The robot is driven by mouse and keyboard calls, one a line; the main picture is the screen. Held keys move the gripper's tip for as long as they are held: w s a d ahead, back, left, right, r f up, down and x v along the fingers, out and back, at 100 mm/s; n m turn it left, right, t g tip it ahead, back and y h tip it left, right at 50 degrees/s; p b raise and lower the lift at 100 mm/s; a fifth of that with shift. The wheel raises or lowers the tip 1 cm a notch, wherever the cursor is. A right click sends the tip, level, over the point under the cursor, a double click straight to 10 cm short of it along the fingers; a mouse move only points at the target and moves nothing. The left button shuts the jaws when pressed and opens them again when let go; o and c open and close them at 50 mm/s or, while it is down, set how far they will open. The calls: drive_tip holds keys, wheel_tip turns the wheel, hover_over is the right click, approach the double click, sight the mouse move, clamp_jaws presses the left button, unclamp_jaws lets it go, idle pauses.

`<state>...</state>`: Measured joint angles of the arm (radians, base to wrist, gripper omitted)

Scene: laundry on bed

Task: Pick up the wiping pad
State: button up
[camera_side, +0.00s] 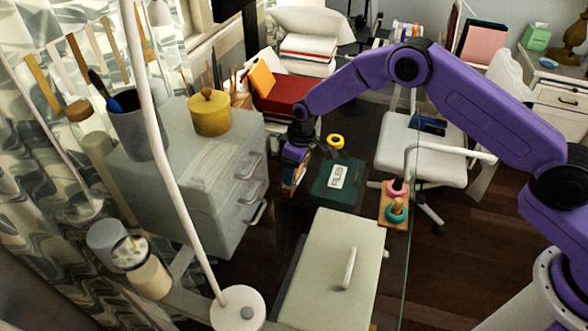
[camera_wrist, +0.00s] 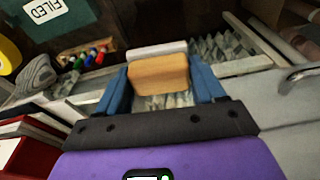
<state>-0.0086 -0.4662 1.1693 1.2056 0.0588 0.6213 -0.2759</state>
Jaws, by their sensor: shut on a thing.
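The wiping pad (camera_wrist: 158,75) shows in the wrist view as a tan block with a pale grey strip along its far edge. It sits between the two blue fingers of my gripper (camera_wrist: 162,88), which is shut on it. In the side view my gripper (camera_side: 295,158) points down between the grey drawer cabinet and the dark green box.
A dark green box (camera_side: 325,195) and a yellow tape roll (camera_side: 335,141) lie right of my gripper. The grey drawer cabinet (camera_side: 190,190) stands close on the left. Several coloured markers (camera_wrist: 90,56) and a grey rounded object (camera_wrist: 36,76) lie near the pad in the wrist view.

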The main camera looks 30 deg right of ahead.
drive_tip(key=shift+r, duration=0.7)
drive_tip(key=s+d+r, duration=0.5)
drive_tip(key=s+r, duration=0.6)
drive_tip(key=s, duration=0.2)
drive_tip(key=shift+d+r, duration=0.2)
drive_tip(key=shift+r, duration=0.05)
